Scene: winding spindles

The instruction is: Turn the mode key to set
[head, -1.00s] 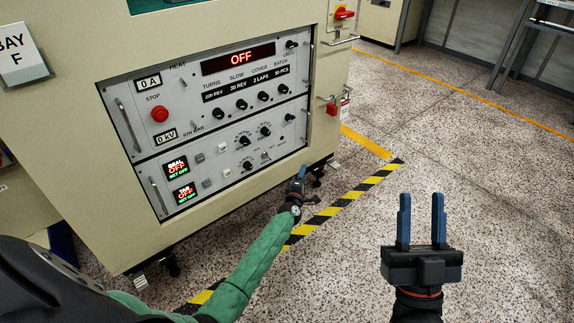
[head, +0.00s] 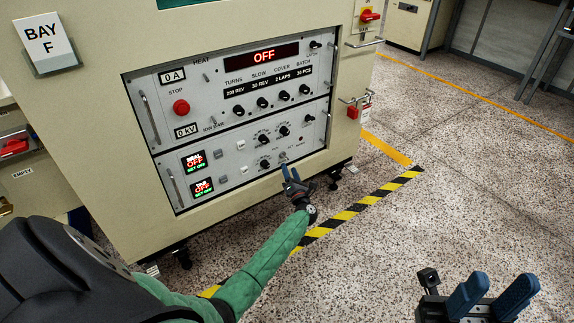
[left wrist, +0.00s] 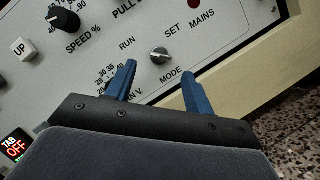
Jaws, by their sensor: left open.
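The mode key is a small silver rotary piece (left wrist: 159,55) on the grey panel, between the RUN and SET labels and above the word MODE in the left wrist view. In the head view it is a tiny spot (head: 282,156) low on the lower panel. Which label it points to is too small to tell. My left gripper (left wrist: 159,72) is open and empty, its blue fingertips either side of the key's line, just short of it; contact does not show. The head view shows it (head: 290,170) just below the key. My right gripper (head: 492,294) is open and empty, over the floor.
A black SPEED knob (left wrist: 64,20) and a white UP button (left wrist: 23,49) lie left of the key. The cabinet's cream frame (head: 250,196) borders the panel below. A red padlock (head: 352,112) hangs right of the panel. The floor at right is clear.

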